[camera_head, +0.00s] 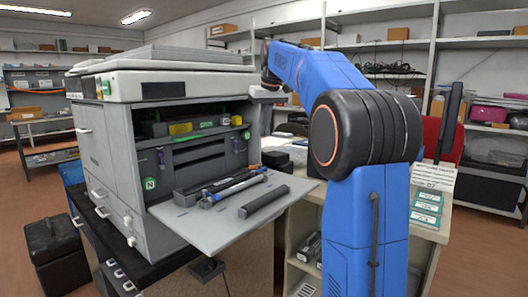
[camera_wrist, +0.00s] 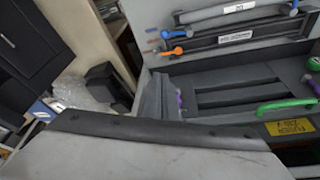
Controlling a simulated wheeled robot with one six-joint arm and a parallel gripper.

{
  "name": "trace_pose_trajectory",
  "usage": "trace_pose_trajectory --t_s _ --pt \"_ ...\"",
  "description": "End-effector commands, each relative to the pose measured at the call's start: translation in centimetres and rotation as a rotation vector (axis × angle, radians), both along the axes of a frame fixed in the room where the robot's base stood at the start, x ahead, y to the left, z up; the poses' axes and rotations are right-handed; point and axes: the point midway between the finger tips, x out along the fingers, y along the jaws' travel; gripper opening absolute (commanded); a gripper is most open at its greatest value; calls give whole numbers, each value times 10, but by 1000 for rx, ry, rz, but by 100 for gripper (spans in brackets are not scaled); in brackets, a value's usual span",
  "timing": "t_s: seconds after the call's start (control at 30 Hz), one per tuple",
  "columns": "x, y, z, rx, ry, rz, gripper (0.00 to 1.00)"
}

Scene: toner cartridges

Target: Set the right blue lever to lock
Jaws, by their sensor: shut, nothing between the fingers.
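The printer (camera_head: 118,160) stands with its front open. The right blue-violet lever (camera_head: 246,135) is small, on the right inner wall of the open bay. In the wrist view, which looks from the opposite side, it shows as a violet tip (camera_wrist: 178,99) partly behind a grey edge; its lock position is not readable. A second violet lever (camera_head: 161,157) is at the bay's left. My gripper (camera_head: 267,93) is shut and empty, at the printer's upper right edge, above and apart from the right lever. Its fingertips are small and unclear in the head view.
A pale grey surface (camera_wrist: 150,158) with a dark rim fills the wrist view's lower part. A counter (camera_head: 440,215) stands at the right.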

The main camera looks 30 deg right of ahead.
Motion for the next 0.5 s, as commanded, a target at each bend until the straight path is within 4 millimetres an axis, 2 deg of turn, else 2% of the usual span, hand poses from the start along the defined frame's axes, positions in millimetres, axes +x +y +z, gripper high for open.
trace_pose_trajectory --t_s 0.17,0.5 --pt "5 0 -17 1 3 0 0" --pt "24 -1 -73 1 4 0 0"
